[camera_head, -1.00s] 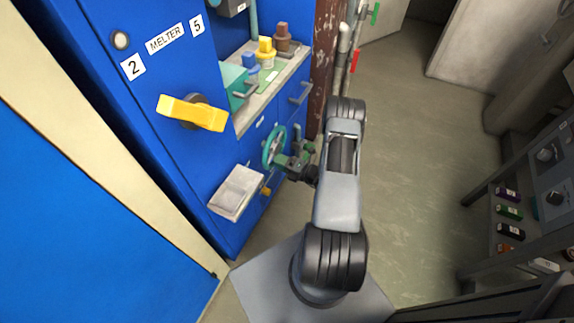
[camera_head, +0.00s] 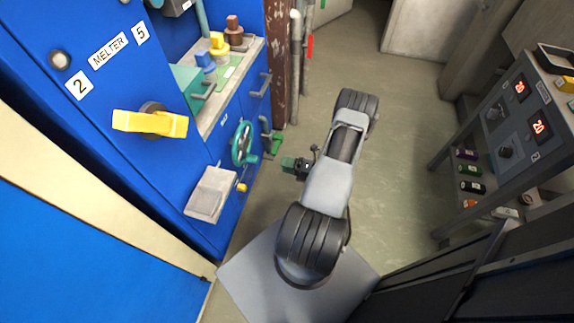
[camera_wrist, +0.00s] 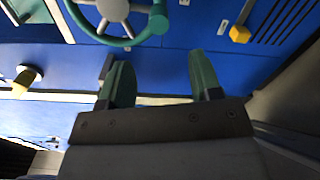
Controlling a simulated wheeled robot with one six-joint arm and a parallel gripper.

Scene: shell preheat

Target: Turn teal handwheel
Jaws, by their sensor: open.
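The teal handwheel (camera_head: 243,144) is mounted on the blue cabinet front, below the counter, in the head view. In the wrist view the handwheel (camera_wrist: 118,22) shows at the top, cut off by the frame edge, with grey spokes and hub and a teal rim with a knob. My gripper (camera_head: 290,164) is to the right of the wheel, with a clear gap between them. In the wrist view its two green fingers (camera_wrist: 162,82) are spread apart with nothing between them.
A yellow handle (camera_head: 150,122) juts out above left on the cabinet door. A pale box (camera_head: 209,195) sits below left of the wheel, with a small yellow knob beside it. A control panel stand (camera_head: 515,125) is at right.

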